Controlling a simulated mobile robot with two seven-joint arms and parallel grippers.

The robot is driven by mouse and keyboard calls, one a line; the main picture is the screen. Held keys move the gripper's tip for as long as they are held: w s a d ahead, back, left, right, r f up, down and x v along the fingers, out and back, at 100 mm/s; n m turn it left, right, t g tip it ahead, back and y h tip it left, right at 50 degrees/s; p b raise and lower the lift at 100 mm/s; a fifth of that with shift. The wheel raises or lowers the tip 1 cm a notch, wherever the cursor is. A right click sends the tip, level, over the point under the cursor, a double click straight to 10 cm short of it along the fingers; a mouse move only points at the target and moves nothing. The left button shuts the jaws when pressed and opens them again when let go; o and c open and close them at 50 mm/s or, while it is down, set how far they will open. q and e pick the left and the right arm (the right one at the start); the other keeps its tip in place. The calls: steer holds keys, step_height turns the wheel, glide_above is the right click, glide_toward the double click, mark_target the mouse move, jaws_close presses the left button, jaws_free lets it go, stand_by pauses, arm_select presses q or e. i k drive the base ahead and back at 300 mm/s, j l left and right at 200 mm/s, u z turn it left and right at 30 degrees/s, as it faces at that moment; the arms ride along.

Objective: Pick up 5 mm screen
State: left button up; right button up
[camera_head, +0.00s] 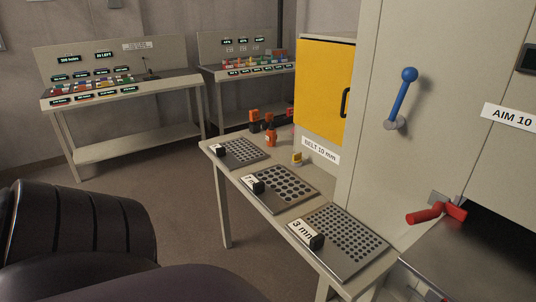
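Three perforated grey screens with black grips and white labels lie in a row on a narrow table (345,292). The front screen (350,243) has small holes and its label reads 3 mm. The middle screen (290,186) has larger holes, and its partly hidden label starts with 7. The back screen (248,152) has a label too small to read; by the other two labels it may be the 5 mm one. All three lie flat. Neither gripper shows in the view.
A machine cabinet with a yellow door (324,85), blue lever (403,96) and red handle (430,213) stands right of the table. An orange item (270,134) and a small yellow block (297,158) sit near the screens.

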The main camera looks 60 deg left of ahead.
mark_target(237, 153)
steer(key=k+j+u, duration=0.15)
steer(key=j, duration=0.55)
steer(key=k+j+u, duration=0.15)
steer(key=j, duration=0.55)
steer(key=k+j+u, duration=0.15)
steer(key=j, duration=0.6)
steer(key=k+j+u, duration=0.2)
steer(key=j, duration=0.55)
steer(key=i, duration=0.1)
